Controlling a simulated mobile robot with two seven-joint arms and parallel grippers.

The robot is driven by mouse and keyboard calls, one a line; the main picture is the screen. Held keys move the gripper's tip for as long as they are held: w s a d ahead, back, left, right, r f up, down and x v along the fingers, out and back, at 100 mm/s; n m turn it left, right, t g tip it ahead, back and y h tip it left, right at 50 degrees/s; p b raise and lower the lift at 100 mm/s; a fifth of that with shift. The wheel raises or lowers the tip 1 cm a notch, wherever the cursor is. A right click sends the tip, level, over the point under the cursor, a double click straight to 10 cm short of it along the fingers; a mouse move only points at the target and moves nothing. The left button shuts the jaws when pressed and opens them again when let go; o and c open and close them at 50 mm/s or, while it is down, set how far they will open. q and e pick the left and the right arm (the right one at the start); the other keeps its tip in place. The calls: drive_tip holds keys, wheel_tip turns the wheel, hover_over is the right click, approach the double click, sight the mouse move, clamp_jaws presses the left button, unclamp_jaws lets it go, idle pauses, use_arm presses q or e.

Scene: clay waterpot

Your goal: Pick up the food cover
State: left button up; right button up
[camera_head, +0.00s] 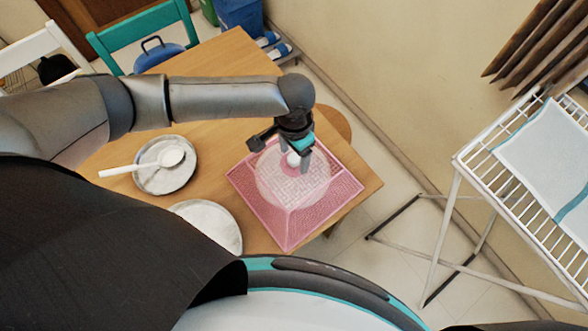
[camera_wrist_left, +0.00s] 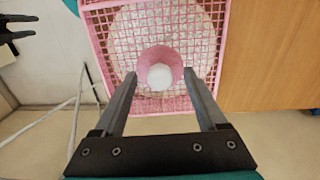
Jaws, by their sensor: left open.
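The pink mesh food cover (camera_head: 292,222) stands on the corner of the wooden table in the head view. A round pale shape shows through its mesh. In the left wrist view the cover (camera_wrist_left: 115,28) fills the upper middle, with a round white knob (camera_wrist_left: 160,77) on a pink base. My left gripper (camera_head: 293,167) is over the top of the cover, its fingers pointing down around the knob. In the left wrist view its two open fingers (camera_wrist_left: 158,80) lie either side of the knob, with gaps on both sides. My right gripper does not show in the head view.
The wooden table (camera_head: 218,150) also bears a plate (camera_head: 180,180) with a white ladle (camera_head: 130,170) and another plate (camera_head: 215,222). A white drying rack (camera_head: 480,165) stands at the right. A teal chair (camera_head: 135,35) is behind the table.

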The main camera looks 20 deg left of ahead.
use_arm(q)
clamp_jaws()
idle(0.5)
idle(0.8)
